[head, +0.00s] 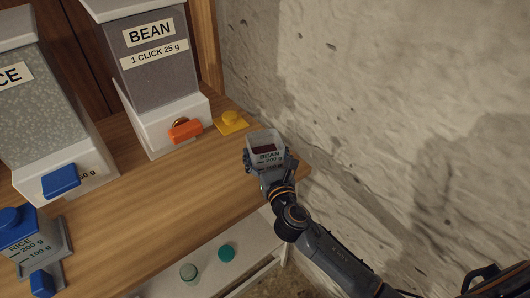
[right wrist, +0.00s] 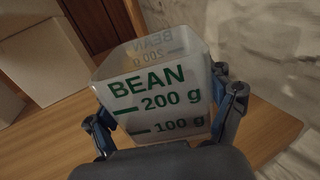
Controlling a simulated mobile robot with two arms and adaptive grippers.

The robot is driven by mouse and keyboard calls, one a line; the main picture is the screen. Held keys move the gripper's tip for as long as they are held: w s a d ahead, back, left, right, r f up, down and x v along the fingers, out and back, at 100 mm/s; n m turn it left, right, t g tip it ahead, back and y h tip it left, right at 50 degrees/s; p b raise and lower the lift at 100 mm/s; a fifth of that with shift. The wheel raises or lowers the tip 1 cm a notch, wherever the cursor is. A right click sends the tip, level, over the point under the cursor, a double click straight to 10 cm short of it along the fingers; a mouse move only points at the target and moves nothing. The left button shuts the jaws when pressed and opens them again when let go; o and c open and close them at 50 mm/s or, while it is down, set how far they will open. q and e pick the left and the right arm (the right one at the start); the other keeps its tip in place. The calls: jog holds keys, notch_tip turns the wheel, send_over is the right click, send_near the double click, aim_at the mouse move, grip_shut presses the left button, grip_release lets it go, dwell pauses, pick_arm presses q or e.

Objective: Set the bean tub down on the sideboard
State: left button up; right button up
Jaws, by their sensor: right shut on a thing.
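The bean tub (head: 265,137) is a clear, open-topped tub with green BEAN, 200 g and 100 g marks; it fills the middle of the right wrist view (right wrist: 160,100). In the head view something dark red shows inside it. My right gripper (head: 268,163) is shut on the tub, with a finger on each side in the right wrist view (right wrist: 168,122). The tub is upright or nearly so, over the right end of the wooden sideboard (head: 185,200). I cannot tell whether its base touches the wood.
The BEAN dispenser (head: 155,75) with an orange lever (head: 185,130) and the RICE dispenser (head: 45,110) stand at the back. A yellow lid-like piece (head: 231,122) lies near the tub. A blue-lidded rice tub (head: 35,245) stands front left. A stone wall (head: 400,120) rises at right.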

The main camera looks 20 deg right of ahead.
jog(key=shift+f, duration=0.15)
jog(key=o, duration=1.1)
jog(key=shift+c, duration=0.2)
jog(key=shift+s+r, duration=0.1)
jog(key=shift+r, duration=0.1)
jog(key=s+b, duration=0.1)
jog(key=s, duration=1.1)
jog(key=shift+a, duration=0.25)
jog(key=shift+w, duration=0.1)
